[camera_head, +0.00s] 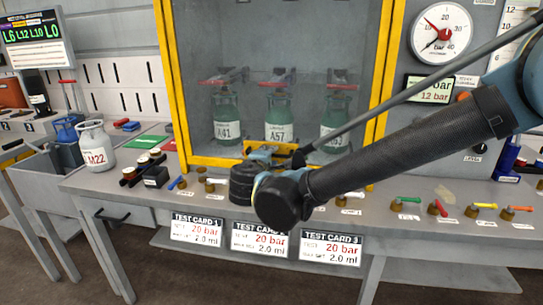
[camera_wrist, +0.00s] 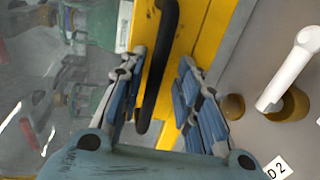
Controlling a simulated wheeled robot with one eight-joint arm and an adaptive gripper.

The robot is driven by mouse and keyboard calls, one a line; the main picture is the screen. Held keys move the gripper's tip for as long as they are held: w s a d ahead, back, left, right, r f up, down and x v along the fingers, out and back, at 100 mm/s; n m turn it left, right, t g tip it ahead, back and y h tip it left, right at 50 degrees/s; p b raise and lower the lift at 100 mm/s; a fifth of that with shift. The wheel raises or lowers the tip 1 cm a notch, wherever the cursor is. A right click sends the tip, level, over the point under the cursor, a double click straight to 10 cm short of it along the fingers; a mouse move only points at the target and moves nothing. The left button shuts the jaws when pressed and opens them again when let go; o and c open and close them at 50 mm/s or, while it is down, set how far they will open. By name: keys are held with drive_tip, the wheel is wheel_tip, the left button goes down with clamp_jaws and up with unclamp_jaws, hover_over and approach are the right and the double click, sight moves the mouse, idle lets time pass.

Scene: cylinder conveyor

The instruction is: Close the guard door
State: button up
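The guard door is a clear panel with a yellow lower bar (camera_head: 211,161), in front of three green cylinders. The bar sits low, close to the bench top; I cannot tell if it is fully down. My gripper (camera_head: 262,152) is at the middle of this bar, partly hidden by my wrist. In the wrist view the yellow bar (camera_wrist: 190,35) carries a black handle (camera_wrist: 158,70). My gripper (camera_wrist: 161,57) is open there, with one blue-padded finger on each side of the handle and gaps between. The green cylinders (camera_head: 278,121) stand behind the panel.
A bench (camera_head: 385,222) runs under the enclosure. Coloured valve levers (camera_head: 408,200) line its front edge, and a white lever (camera_wrist: 290,70) stands close to my right finger. A white cylinder M22 (camera_head: 96,147) stands at left. A pressure gauge (camera_head: 441,34) hangs at right.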

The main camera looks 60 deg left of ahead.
drive_tip(key=shift+s+d+r, duration=0.1)
drive_tip(key=shift+s+d, duration=0.05)
drive_tip(key=v, duration=1.1)
drive_tip(key=shift+d, duration=0.25)
drive_tip(key=shift+s, duration=0.15)
